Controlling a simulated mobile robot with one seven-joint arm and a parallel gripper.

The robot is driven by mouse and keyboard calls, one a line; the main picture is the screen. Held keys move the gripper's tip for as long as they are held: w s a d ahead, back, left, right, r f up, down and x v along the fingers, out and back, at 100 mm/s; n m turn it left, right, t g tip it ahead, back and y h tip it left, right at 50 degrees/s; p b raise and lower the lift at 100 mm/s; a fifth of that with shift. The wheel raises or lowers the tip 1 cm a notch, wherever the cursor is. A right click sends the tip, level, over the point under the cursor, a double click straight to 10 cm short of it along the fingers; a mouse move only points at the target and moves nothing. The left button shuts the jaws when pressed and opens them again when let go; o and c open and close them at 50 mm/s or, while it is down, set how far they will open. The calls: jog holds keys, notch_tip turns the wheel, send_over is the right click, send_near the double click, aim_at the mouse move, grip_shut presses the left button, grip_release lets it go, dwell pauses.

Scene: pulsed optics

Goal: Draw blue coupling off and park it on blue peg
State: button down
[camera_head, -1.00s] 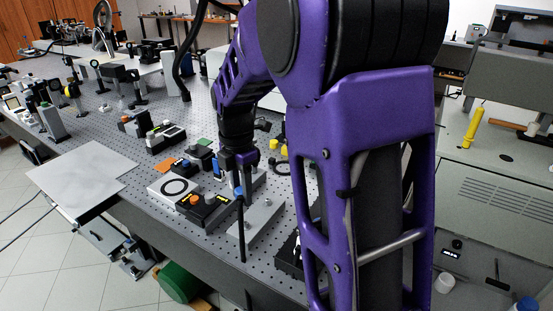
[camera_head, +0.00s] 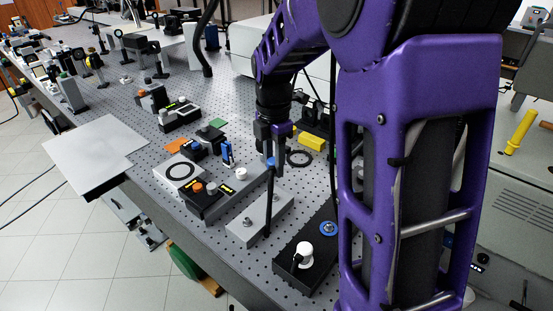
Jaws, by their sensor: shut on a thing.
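My gripper (camera_head: 272,158) is shut on the blue coupling (camera_head: 270,161), of which only a small blue part shows between the fingers. A black hose (camera_head: 269,205) hangs from it, in front of the grey block (camera_head: 248,234). The grey block carries short upright pegs, one clear at its left (camera_head: 248,222) and one near the hose. A black block (camera_head: 290,275) to the right has a blue-ringed fitting (camera_head: 328,228) with nothing on it and a white coupling (camera_head: 304,252). I cannot tell which peg is the blue one.
A yellow block (camera_head: 312,141) and a black ring (camera_head: 299,158) lie behind. My arm hides the table at right.

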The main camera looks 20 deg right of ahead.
jog(key=shift+f+b, duration=1.85)
jog(key=shift+f, duration=0.95)
jog(key=shift+f+b, duration=0.65)
jog(key=shift+f, duration=0.4)
jog(key=shift+f, duration=0.2)
jog(key=shift+c, duration=2.2)
grip_release()
jog(key=shift+r, duration=0.1)
